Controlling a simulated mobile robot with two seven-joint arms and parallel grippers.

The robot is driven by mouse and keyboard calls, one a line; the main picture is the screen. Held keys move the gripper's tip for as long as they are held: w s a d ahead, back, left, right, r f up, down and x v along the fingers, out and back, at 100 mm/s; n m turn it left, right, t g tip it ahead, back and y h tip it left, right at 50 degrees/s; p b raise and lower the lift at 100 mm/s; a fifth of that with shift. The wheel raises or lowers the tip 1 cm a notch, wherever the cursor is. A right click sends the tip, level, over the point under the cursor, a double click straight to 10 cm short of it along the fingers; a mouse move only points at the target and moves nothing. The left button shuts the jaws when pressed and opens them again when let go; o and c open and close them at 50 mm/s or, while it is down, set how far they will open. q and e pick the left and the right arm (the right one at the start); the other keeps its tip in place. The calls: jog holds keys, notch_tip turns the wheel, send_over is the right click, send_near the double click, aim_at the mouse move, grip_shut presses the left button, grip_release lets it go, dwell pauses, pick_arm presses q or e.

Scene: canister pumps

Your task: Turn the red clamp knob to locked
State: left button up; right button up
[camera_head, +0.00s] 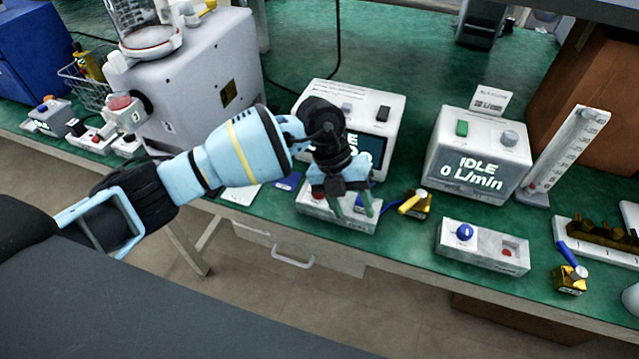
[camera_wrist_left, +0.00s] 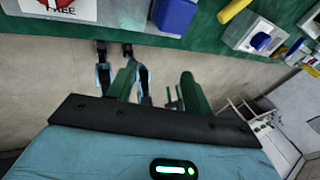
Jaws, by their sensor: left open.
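My left gripper (camera_head: 351,204) is open and empty, pointing down over the front of a white control box (camera_head: 345,223) near the table's front edge. Its green fingers also show in the left wrist view (camera_wrist_left: 157,88), with nothing between them. A small red part (camera_head: 318,194) shows on this box beside the gripper, and a blue knob (camera_head: 362,202) is partly hidden by a finger. I cannot tell whether the red part is the clamp knob or how it is turned. A larger red knob (camera_head: 121,101) sits on a white device at the far left.
A second control box (camera_head: 485,247) with a blue knob (camera_head: 464,232) stands to the right. A white pump unit (camera_head: 372,115) stands behind the gripper, and a meter reading IDLE (camera_head: 480,155) to the right.

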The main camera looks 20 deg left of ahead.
pick_arm(q)
jog(key=w+a+r+y, duration=0.1)
jog(key=w+a, duration=0.1)
jog(key=a, duration=0.1)
jog(key=w+a+r+n+t+y, duration=0.1)
jog(key=w+a+r+y, duration=0.1)
jog(key=a, duration=0.1)
jog(key=w+a+r+y, duration=0.1)
jog(key=w+a, duration=0.1)
jog(key=a, duration=0.1)
jog(key=shift+r+n+t+y, duration=0.15)
jog(key=shift+n+t+y, duration=0.15)
jog(key=shift+t, duration=0.1)
jog(key=shift+d+f, duration=0.15)
jog(key=shift+f, duration=3.8)
jog(key=c, duration=1)
jog(key=shift+o, duration=0.2)
